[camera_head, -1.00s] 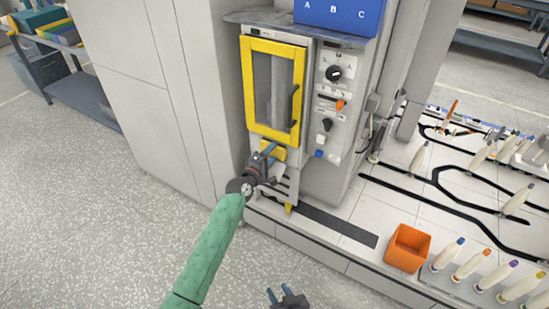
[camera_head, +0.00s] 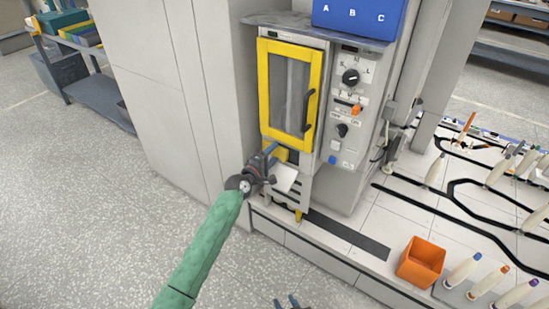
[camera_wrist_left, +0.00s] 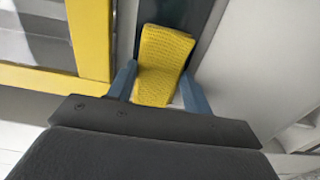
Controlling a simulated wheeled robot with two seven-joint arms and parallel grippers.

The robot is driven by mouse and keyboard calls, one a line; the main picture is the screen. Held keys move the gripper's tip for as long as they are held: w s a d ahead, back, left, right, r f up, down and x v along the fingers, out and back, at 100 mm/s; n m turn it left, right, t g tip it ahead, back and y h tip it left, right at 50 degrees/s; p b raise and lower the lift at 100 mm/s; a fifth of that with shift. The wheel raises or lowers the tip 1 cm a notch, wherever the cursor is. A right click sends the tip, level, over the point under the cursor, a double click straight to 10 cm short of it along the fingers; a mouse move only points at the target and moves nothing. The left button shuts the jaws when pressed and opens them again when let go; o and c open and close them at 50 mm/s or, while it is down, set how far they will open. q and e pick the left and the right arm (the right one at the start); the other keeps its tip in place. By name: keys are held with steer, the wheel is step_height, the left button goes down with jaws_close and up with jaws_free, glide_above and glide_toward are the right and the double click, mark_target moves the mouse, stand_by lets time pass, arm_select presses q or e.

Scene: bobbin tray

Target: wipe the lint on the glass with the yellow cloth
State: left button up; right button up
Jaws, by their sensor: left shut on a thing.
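The glass (camera_head: 289,92) is a window in a yellow-framed door (camera_head: 264,95) with a dark handle on its right side. The yellow cloth (camera_wrist_left: 163,62) is between the two blue fingers of my left gripper (camera_wrist_left: 160,85) in the left wrist view. In the head view my left gripper (camera_head: 270,158) is just below the door, and a bit of the yellow cloth (camera_head: 283,154) shows there. I cannot make out lint on the glass. My right gripper (camera_head: 288,301) shows only its fingertips at the bottom edge, apart from everything; they look spread.
A control panel (camera_head: 349,100) with knobs stands right of the door. A blue bin (camera_head: 352,18) marked A B C sits on top. An orange box (camera_head: 421,262) and several bobbins are on the low deck at right.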

arm_select(q)
steer(key=shift+w+r, duration=0.1)
steer(key=shift+r, duration=0.05)
steer(key=shift+p+v, duration=0.55)
steer(key=shift+v, duration=2.45)
steer(key=shift+p+v, duration=0.45)
steer(key=shift+v, duration=1.05)
